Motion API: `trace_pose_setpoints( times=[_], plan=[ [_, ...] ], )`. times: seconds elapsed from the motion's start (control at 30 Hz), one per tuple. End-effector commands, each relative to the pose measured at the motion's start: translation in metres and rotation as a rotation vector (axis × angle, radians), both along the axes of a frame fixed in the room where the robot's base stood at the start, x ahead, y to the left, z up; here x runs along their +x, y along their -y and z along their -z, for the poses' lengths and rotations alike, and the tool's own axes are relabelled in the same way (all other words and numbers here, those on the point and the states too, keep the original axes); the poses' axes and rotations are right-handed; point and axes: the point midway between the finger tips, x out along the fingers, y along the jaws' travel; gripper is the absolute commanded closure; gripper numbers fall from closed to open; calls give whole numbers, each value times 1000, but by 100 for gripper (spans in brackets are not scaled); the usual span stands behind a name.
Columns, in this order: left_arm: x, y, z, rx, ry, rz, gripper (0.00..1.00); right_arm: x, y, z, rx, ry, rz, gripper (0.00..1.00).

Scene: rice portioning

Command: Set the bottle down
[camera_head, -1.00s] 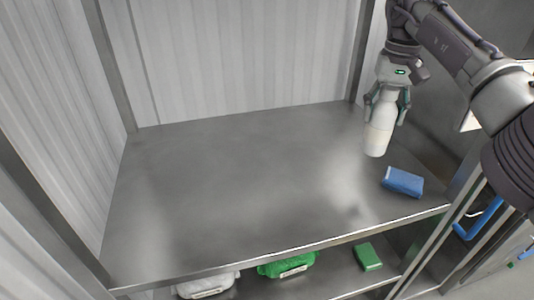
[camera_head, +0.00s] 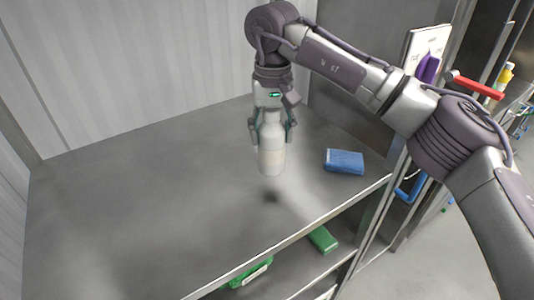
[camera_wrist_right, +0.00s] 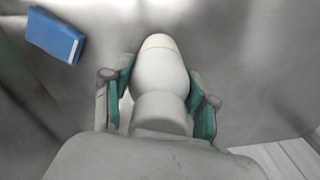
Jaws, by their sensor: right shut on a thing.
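A white bottle (camera_head: 271,158) hangs upright in my right gripper (camera_head: 271,135), whose fingers close on its sides near the upper part. The bottle is above the grey metal shelf (camera_head: 150,200); a small dark shadow lies on the shelf below it, apart from its base. In the right wrist view the bottle (camera_wrist_right: 158,85) sits between the two green-padded fingers of the right gripper (camera_wrist_right: 160,95). My left gripper is not in view.
A blue sponge-like block (camera_head: 344,161) lies on the shelf to the right of the bottle. The shelf's left and middle are clear. On the lower shelf are a green block (camera_head: 322,239) and a green bag (camera_head: 250,274).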

Motion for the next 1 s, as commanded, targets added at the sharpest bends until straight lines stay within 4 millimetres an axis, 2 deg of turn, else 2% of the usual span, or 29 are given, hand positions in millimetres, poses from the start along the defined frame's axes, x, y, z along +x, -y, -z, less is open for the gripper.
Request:
trace_pose_setpoints(
  times=[0.1, 0.27, 0.5, 0.87, 0.9, 1.0],
  plan=[
    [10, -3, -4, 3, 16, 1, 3, -10, -6, 6, 1, 0, 0, 90],
    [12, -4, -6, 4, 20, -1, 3, -13, -8, 13, 1, -1, 1, 90],
    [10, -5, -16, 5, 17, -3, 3, -14, -8, 45, 1, -2, 0, 90],
    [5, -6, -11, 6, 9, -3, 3, -13, -8, 52, 1, 1, 0, 90],
    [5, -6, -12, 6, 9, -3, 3, -13, -8, 51, 0, 0, 0, 35],
    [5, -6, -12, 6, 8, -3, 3, -13, -8, 51, 0, 0, 0, 18]
  ],
)
